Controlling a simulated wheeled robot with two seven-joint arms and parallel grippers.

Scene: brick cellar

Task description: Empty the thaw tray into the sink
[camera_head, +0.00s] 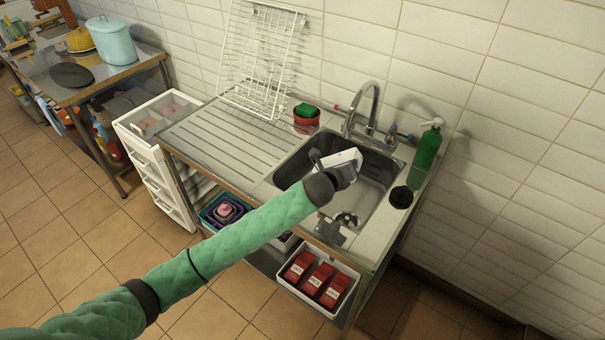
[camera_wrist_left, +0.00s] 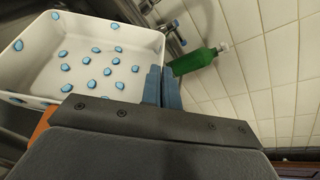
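The thaw tray (camera_head: 343,157) is white and shows just beyond my left gripper (camera_head: 343,172), above the sink basin (camera_head: 375,178). It looks tilted in the head view. In the left wrist view the tray (camera_wrist_left: 90,30) shows its inside, with several small blue spots or pieces on its floor and walls; I cannot tell whether they are loose. My left gripper (camera_wrist_left: 163,88) has its fingers close together at the tray's side wall, shut on it. The sink's drain (camera_head: 347,219) is visible below. My right gripper is in neither view.
A faucet (camera_head: 362,108) stands behind the basin, with a green bottle (camera_head: 428,148) and black round object (camera_head: 401,197) at right. Left are a red pot with green sponge (camera_head: 306,117), drainboard (camera_head: 222,135) and wire rack (camera_head: 258,60). A bin of red packets (camera_head: 318,279) sits below.

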